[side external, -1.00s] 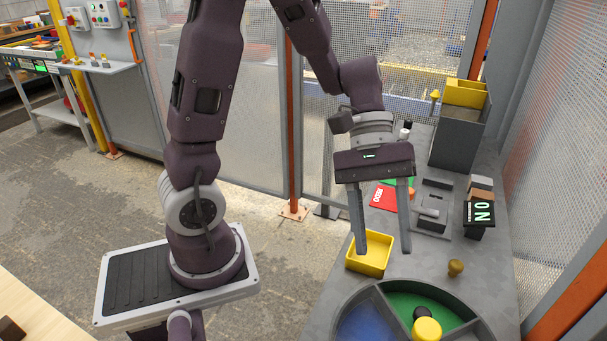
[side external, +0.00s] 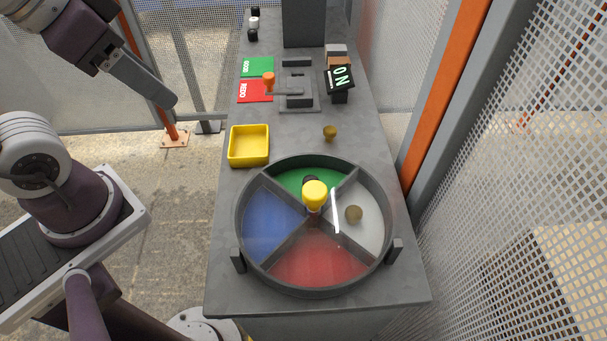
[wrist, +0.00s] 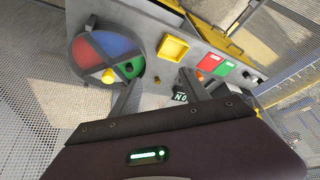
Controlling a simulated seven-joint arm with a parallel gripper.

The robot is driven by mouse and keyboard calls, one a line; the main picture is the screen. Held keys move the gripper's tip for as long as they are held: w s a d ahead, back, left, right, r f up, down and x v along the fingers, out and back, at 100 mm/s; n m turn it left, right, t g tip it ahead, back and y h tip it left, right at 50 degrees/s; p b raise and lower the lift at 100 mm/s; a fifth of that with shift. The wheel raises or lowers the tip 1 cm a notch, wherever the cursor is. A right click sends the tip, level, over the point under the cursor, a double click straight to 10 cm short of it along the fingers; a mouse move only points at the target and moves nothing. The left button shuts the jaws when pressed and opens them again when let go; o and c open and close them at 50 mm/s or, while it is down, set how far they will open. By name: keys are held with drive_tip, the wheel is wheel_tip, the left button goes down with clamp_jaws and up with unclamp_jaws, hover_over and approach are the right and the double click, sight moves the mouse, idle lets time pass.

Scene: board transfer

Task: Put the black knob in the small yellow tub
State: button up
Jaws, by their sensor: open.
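The black knob (side external: 309,180) sits in the green sector of the round divided tray (side external: 240,225), partly hidden behind a yellow knob (side external: 314,193). In the wrist view the black knob (wrist: 129,68) is a small dark spot on green. The small yellow tub (side external: 248,143) stands behind and left of the round tray and looks empty; it also shows in the wrist view (wrist: 173,48). My gripper (wrist: 160,92) is open and empty, its two fingers apart, above the bench. In the side view only part of it shows at the upper left, away from the knob.
A brass knob (side external: 330,132) stands on the bench behind the round tray; a brownish knob (side external: 353,214) is in its white sector. Mesh fencing borders the right.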

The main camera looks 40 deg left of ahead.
drive_tip(key=w+d+f+m+g, duration=0.2)
drive_tip(key=w+d+m, duration=0.2)
drive_tip(key=w+m, duration=0.3)
drive_tip(key=m+g, duration=0.3)
drive_tip(key=m, duration=0.6)
hover_over(312, 177)
drive_tip(key=f, duration=0.9)
drive_tip(key=d+f, duration=0.1)
drive_tip(key=f, duration=0.4)
drive_tip(key=shift+s+f, duration=0.15)
drive_tip(key=shift+s, duration=0.2)
drive_tip(key=shift+m, duration=0.3)
drive_tip(key=f, duration=0.7)
drive_tip(key=shift+a+f, duration=0.2)
drive_tip(key=shift+a, duration=0.05)
clamp_jaws()
